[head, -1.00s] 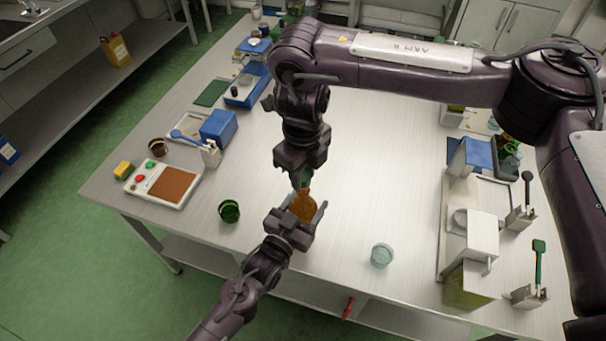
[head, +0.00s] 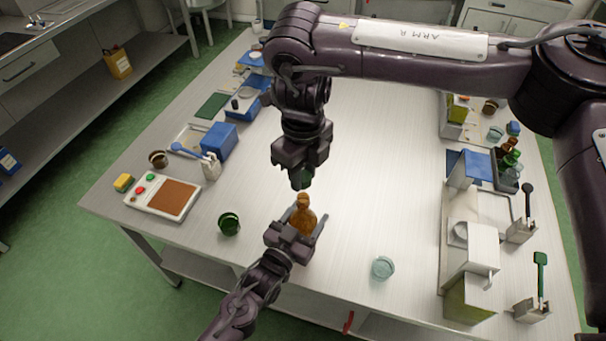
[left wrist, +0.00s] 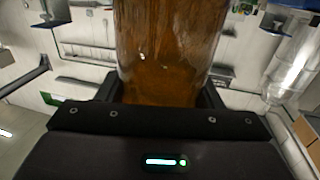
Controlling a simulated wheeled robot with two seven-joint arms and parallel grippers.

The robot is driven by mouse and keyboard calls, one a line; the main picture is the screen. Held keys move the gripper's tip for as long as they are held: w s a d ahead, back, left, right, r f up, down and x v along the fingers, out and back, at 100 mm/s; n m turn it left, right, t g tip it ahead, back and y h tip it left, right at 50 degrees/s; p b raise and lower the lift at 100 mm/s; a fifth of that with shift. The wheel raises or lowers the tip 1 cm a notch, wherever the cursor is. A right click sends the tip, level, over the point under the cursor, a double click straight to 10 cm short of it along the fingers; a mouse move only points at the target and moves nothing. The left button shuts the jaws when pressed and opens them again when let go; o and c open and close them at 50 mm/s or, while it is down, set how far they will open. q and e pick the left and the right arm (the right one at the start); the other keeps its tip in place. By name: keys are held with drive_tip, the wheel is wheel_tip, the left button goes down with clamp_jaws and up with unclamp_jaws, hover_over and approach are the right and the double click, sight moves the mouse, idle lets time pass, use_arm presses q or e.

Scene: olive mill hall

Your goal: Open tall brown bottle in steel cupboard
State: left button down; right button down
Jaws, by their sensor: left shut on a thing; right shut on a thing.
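The tall brown bottle (head: 304,220) stands upright in my left gripper (head: 301,232), above or at the table's front part. The left gripper is shut on its body; amber glass fills the left wrist view (left wrist: 168,50) between the fingers. Its neck top shows bare in the head view. My right gripper (head: 301,170) is directly above, pointing down, shut on a small dark green stopper (head: 302,180). A gap shows between stopper and bottle mouth. The bottle's lower part is hidden by my left gripper. No steel cupboard around the bottle can be seen.
The white table (head: 350,165) is mostly clear in the middle. A green cup (head: 229,223) lies left of the bottle, a clear glass jar (head: 383,267) right. A panel with buttons (head: 163,195) and a blue box (head: 219,140) are at left. White dispensers (head: 478,250) line the right edge.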

use_arm(q)
drive_tip(key=shift+c, duration=1.5)
unclamp_jaws()
